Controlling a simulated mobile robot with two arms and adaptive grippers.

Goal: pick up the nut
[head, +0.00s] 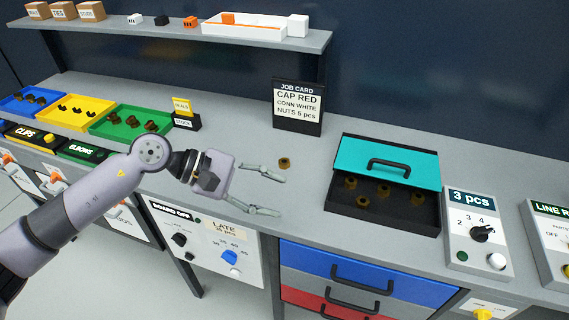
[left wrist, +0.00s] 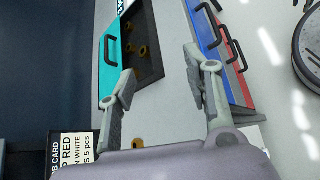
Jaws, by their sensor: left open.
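A small brown nut (head: 285,162) lies alone on the grey bench in front of the job card. In the left wrist view a nut (left wrist: 138,142) shows low, beside the base of the left-hand finger and partly cut off by my gripper's body. My left gripper (head: 281,196) is open and empty over the front of the bench. In the head view the lone nut is just beyond its upper finger. In the left wrist view its two fingers (left wrist: 160,85) stand wide apart with bare bench between them. My right gripper is not in view.
A black box (head: 333,197) with a teal lid (head: 350,150) slid back holds several nuts, right of my gripper. The job card (head: 298,105) stands behind the lone nut. Coloured trays stand at left. A "3 pcs" dial box (head: 476,250) stands at right.

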